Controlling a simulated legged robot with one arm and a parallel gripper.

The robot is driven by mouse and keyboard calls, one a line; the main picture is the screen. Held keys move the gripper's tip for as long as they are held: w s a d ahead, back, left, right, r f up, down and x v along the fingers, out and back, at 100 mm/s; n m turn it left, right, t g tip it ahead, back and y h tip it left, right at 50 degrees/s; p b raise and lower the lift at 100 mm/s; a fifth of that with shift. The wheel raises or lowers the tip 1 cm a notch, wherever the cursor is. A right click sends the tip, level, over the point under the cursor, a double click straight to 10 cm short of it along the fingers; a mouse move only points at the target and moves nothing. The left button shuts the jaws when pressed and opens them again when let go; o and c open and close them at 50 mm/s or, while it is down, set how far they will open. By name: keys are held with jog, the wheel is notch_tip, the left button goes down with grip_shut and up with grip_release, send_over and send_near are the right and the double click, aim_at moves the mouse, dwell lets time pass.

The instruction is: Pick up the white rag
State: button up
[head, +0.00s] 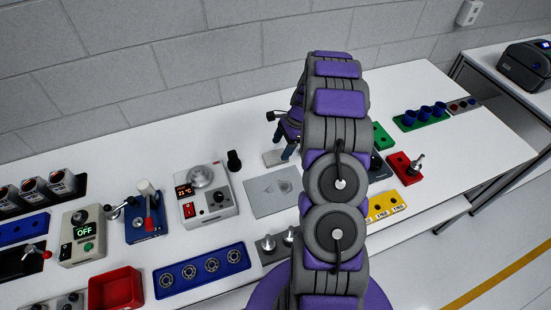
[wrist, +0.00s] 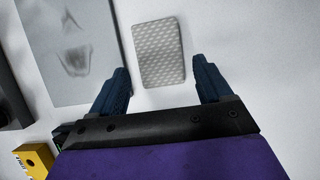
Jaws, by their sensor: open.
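The white rag (wrist: 159,52) lies flat on the white table as a small textured rectangle. In the head view a part of it (head: 272,158) shows beside my gripper, and my arm hides some of that area. My gripper (head: 284,152) is low over the table near the rag. In the wrist view my gripper (wrist: 163,78) is open, with one dark blue finger on each side of the rag's near end. The fingers do not touch the rag in that view. I cannot tell their exact height above the table.
A grey plate (head: 272,195) lies close to the rag. A black knob-like object (head: 234,160) and a hot plate device (head: 207,200) stand to the left. A yellow block (head: 385,207) and a red block (head: 404,167) are right of my arm. Bare table lies behind.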

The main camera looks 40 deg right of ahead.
aim_at(277, 155)
jog(key=x, duration=0.4)
jog(key=shift+d+f+b, duration=0.1)
jog(key=shift+d+b, duration=0.05)
jog(key=shift+b, duration=0.25)
jog(key=c, duration=0.9)
notch_tip(277, 155, up, 4)
jog(key=shift+f+p, duration=0.15)
jog(key=shift+p, duration=0.4)
jog(key=shift+s+a, duration=0.2)
jog(key=shift+s, duration=0.15)
jog(key=s+a, duration=0.2)
jog(key=s, duration=0.2)
jog(key=s+a+r+p, duration=0.1)
jog(key=s+a, duration=0.1)
jog(key=s, duration=0.3)
jog(key=s+a, duration=0.3)
jog(key=s, duration=0.1)
jog(key=shift+s+a+r+p, duration=0.1)
jog(key=shift+s+r+p, duration=0.15)
jog(key=shift+p, duration=0.1)
